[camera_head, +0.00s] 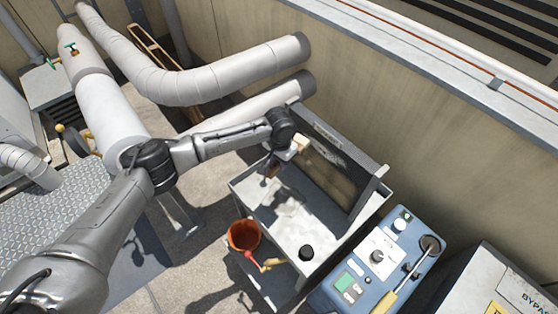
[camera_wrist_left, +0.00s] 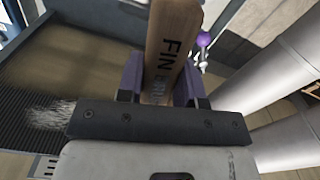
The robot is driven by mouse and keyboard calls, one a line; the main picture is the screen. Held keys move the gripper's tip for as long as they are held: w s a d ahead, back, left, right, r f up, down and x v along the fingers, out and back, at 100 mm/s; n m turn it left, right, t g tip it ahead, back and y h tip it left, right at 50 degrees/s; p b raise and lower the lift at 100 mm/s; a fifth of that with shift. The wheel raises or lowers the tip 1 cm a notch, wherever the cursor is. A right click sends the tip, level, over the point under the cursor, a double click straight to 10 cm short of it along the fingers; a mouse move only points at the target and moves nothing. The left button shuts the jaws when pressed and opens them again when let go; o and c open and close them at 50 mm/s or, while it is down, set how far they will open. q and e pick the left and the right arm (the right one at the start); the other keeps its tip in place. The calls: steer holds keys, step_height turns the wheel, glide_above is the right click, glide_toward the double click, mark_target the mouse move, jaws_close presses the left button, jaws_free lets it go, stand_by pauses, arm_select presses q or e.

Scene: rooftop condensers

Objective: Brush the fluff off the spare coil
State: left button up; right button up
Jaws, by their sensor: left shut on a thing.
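The spare coil (camera_head: 342,178) stands upright along the back of a grey cart (camera_head: 283,222) in the head view. Its face is dark with a brownish area, and a pale fluff patch shows near its upper left. In the left wrist view the dark fins (camera_wrist_left: 22,112) show at left, with whitish fluff (camera_wrist_left: 48,115) on them. My left gripper (camera_head: 274,165) is above the cart's left end, in front of the coil. Its purple fingers (camera_wrist_left: 166,88) are shut on the wooden fin brush (camera_wrist_left: 172,45), whose lettering is partly covered. The bristles are hidden. My right gripper is out of view.
An orange bucket (camera_head: 243,236) is at the cart's front left. A small black object (camera_head: 306,252) sits on the cart top. A blue instrument case (camera_head: 378,262) is at right. Wrapped pipes (camera_head: 225,84) run behind my left arm. The cart's middle is mostly clear.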

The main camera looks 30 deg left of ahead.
arm_select(q)
steer(key=shift+w, duration=0.2)
stand_by(0.4)
steer(key=shift+w+d, duration=0.25)
steer(key=shift+w, duration=0.3)
steer(key=shift+s+r+p, duration=0.15)
steer(key=shift+r+p, duration=1)
steer(key=shift+p, duration=0.35)
steer(key=shift+f, duration=0.15)
